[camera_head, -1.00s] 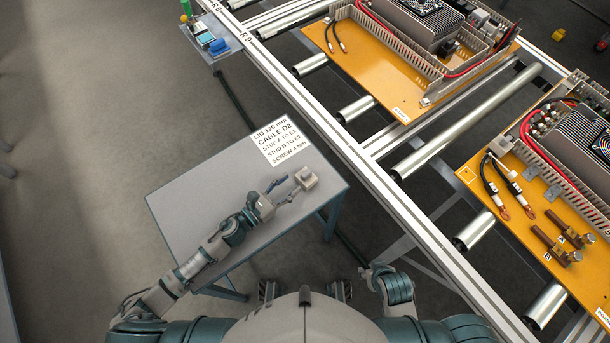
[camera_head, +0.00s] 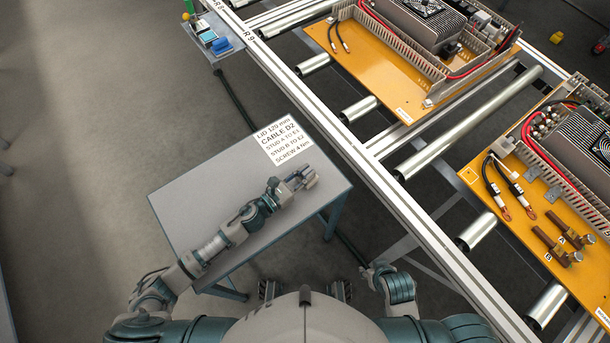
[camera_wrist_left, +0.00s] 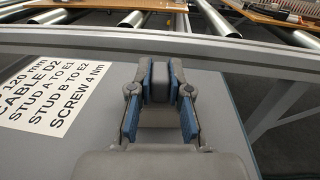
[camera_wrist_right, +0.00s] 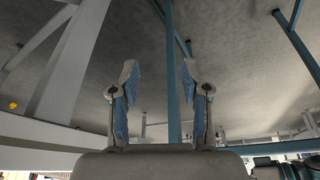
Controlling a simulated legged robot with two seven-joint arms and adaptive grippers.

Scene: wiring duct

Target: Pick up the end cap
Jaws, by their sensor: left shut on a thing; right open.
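The end cap (camera_wrist_left: 160,84) is a small grey block. In the left wrist view it sits between the blue-padded fingertips of my left gripper (camera_wrist_left: 160,78), which is shut on it. In the head view my left gripper (camera_head: 302,179) is over the right part of the grey table, and its fingers largely hide the cap. I cannot tell whether the cap still touches the table top. My right gripper (camera_wrist_right: 160,85) is open and empty in the right wrist view, away from the table top.
The grey table (camera_head: 190,205) carries a white instruction sheet (camera_head: 284,141) at its far edge. Beyond it runs a roller conveyor rail (camera_head: 345,150) with two orange boards (camera_head: 375,85) bearing ducts and electronics. The left part of the table is clear.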

